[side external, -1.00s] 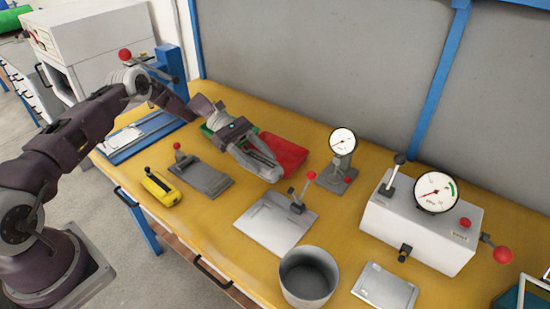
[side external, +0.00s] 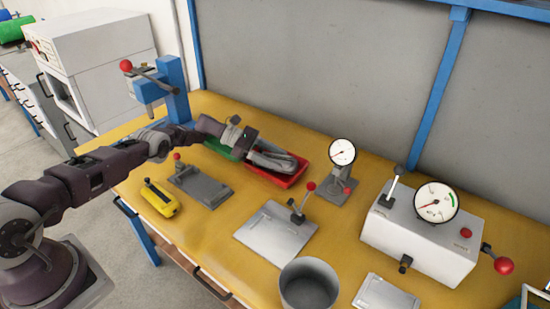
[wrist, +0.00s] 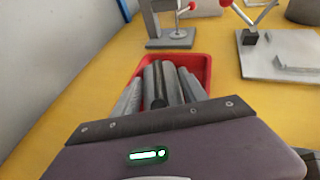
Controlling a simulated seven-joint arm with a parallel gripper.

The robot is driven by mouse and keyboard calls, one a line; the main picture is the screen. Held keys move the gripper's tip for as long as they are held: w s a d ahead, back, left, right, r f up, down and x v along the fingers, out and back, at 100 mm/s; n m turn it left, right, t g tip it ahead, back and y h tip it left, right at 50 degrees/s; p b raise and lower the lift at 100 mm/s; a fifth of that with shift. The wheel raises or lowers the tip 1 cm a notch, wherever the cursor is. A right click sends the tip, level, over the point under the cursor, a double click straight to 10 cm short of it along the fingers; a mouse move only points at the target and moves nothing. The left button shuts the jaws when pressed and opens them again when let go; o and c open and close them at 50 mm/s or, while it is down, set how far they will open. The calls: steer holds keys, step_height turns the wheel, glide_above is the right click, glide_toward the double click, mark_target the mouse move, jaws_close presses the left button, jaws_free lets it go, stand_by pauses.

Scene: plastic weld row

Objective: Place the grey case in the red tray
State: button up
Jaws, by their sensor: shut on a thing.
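The red tray (side external: 291,181) lies on the yellow bench. Its far wall and right side also show in the wrist view (wrist: 205,66). My gripper (side external: 282,161) reaches over the tray from the left, low and close to its rim. My gripper is shut on the grey case (wrist: 172,82), which shows between the fingers in the wrist view. In the side external view the fingers largely hide the case. I cannot tell whether the case touches the tray floor.
A green tray (side external: 222,149) adjoins the red one on the left. A dial gauge on a stand (side external: 335,180) is just right of the tray. A grey plate with a red-knobbed lever (side external: 275,235), a grey cup (side external: 308,287) and a yellow tool (side external: 161,199) lie nearer.

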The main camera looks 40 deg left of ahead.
steer(key=o, duration=1.3)
steer(key=shift+a, duration=0.1)
